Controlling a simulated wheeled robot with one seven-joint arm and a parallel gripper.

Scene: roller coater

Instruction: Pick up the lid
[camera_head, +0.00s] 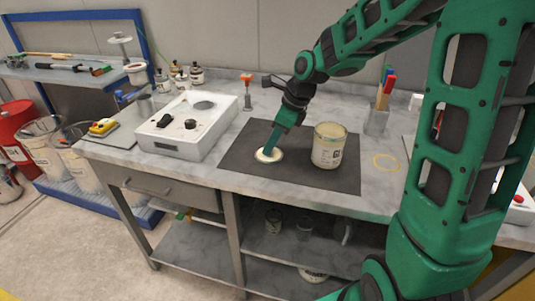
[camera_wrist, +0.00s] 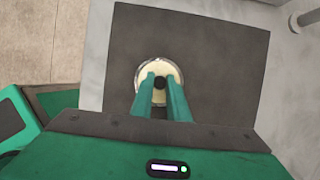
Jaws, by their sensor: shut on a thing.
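The lid (camera_head: 269,155) is a pale cream disc at the left part of the dark mat (camera_head: 235,158). In the wrist view the lid (camera_wrist: 145,72) is round with a dark knob (camera_wrist: 159,82) at its middle. My gripper (camera_head: 268,150) reaches down to the lid, and its two fingers (camera_wrist: 160,84) are shut on the knob from both sides. The lid looks at or very near the mat; I cannot tell whether it touches. An open cream-coloured can (camera_head: 327,152) with a label stands upright on the mat, right of the gripper.
A white device (camera_head: 187,130) with knobs stands left of the mat. Small bottles (camera_head: 181,77) and an orange-topped tool (camera_head: 247,92) are behind. A brush holder (camera_head: 376,120) and a yellow ring (camera_head: 386,162) lie to the right. The front mat area is bare.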

